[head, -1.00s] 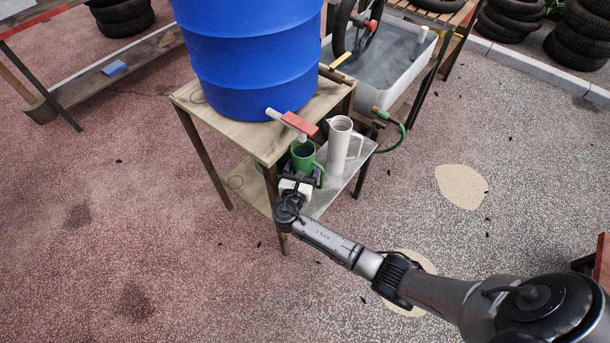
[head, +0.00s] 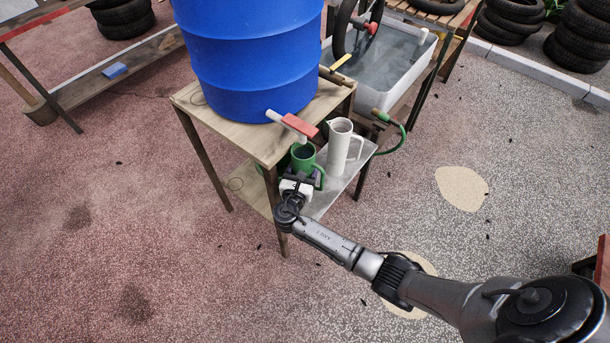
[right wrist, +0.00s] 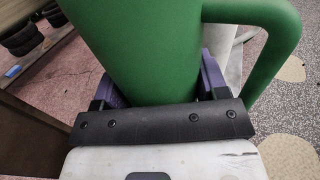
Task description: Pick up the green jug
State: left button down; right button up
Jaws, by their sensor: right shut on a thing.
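The green jug (head: 304,158) stands upright below the barrel's tap, with its handle on the right side in the head view. My right gripper (head: 298,178) is shut on the jug, coming from the front. In the right wrist view the green jug (right wrist: 145,50) fills the space between the two purple-padded fingers of my right gripper (right wrist: 155,85), and its handle arcs to the right. The jug's bottom is hidden by the gripper, so I cannot tell whether it touches the lower shelf. My left gripper is not in view.
A blue barrel (head: 255,60) with a red-handled tap (head: 300,125) stands on a wooden stand (head: 205,105), its tap close above the jug. A white jug (head: 340,145) stands just right on the grey lower shelf (head: 330,190). A green hose (head: 395,140) and water tub (head: 385,70) lie behind.

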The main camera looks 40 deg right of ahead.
jog(key=shift+r, duration=0.25)
jog(key=shift+r, duration=0.1)
jog(key=shift+r+p, duration=0.55)
jog(key=shift+r, duration=0.05)
jog(key=shift+s+a+f, duration=0.1)
jog(key=shift+a, duration=0.1)
jog(key=shift+p+v, duration=0.3)
jog(key=shift+v, duration=0.8)
jog(key=p+v, duration=0.3)
jog(key=v, duration=1.2)
jog(key=shift+s+a+f, duration=0.1)
jog(key=shift+a, duration=0.05)
